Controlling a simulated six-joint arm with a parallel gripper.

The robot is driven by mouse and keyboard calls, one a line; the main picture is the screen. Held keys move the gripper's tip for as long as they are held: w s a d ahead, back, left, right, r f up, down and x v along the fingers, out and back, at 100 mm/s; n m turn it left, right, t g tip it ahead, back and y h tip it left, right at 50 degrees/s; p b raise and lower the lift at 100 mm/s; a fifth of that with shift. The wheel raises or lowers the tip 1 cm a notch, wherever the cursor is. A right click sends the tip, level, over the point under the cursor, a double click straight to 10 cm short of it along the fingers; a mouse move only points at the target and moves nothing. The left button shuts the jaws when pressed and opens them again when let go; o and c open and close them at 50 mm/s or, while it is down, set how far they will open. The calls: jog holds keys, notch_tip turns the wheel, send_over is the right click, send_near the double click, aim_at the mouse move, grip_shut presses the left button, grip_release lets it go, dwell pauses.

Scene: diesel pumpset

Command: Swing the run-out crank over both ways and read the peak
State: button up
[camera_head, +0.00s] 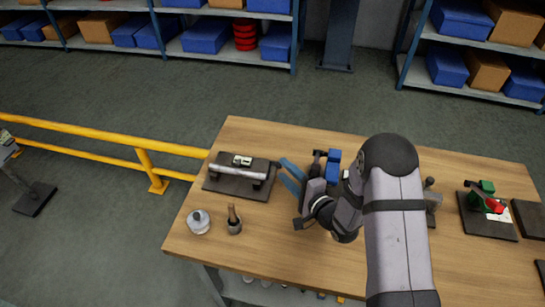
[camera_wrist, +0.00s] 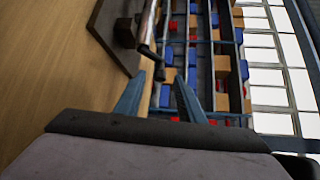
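The run-out fixture (camera_head: 240,175) sits at the table's left, a dark base plate with a silver horizontal shaft (camera_head: 237,173) and a small pale gauge or block (camera_head: 242,160) behind it. My gripper (camera_head: 283,169) is just right of the shaft's right end, its two blue fingers pointing left. In the wrist view the fingers (camera_wrist: 161,75) stand apart with nothing clamped. The shaft's end, with a small dark crank-like part (camera_wrist: 158,73), appears in line with the gap; I cannot tell how deep it sits. The gauge reading is too small to make out.
A round metal part (camera_head: 199,222) and a small pot with a brown handle (camera_head: 234,220) stand in front of the fixture. Blue blocks (camera_head: 334,166) stand behind my arm. A green and red device (camera_head: 487,198) is at right. A yellow rail (camera_head: 110,130) runs left.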

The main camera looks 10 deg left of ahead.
jog(key=p+x, duration=0.1)
jog(key=x, duration=0.7)
jog(key=shift+p, duration=0.4)
grip_shut()
